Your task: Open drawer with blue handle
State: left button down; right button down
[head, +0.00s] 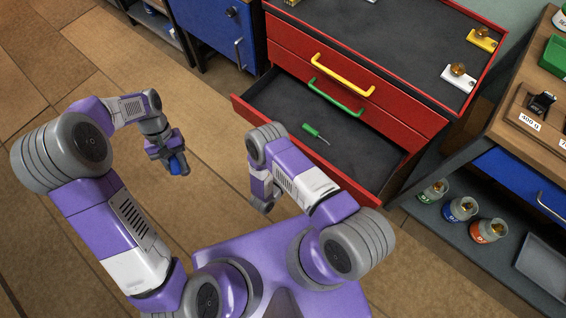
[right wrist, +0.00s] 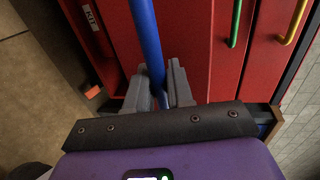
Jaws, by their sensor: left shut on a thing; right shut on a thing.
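A red cabinet (head: 415,113) stands in front of me with a yellow handle (head: 343,75) on top and a green handle (head: 335,96) below it. The drawer under these is pulled out, and a green screwdriver (head: 314,132) lies in it. In the right wrist view, my right gripper (right wrist: 158,88) is shut on the blue handle (right wrist: 148,42), with one finger on each side. In the head view this handle is hidden by my right arm and the drawer front. My left gripper (head: 174,160) is shut on a small blue thing (head: 178,166), clear of the cabinet.
A blue cabinet (head: 215,35) stands at the back left. A wooden-topped unit (head: 530,130) on the right has a blue drawer (head: 520,182) and a lower shelf with jars (head: 460,208) and a grey tray (head: 543,267). Floor (head: 90,50) is free on the left.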

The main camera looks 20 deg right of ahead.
jog(key=shift+d, duration=0.1)
jog(key=c, duration=1.2)
grip_release()
jog(key=shift+o, duration=0.2)
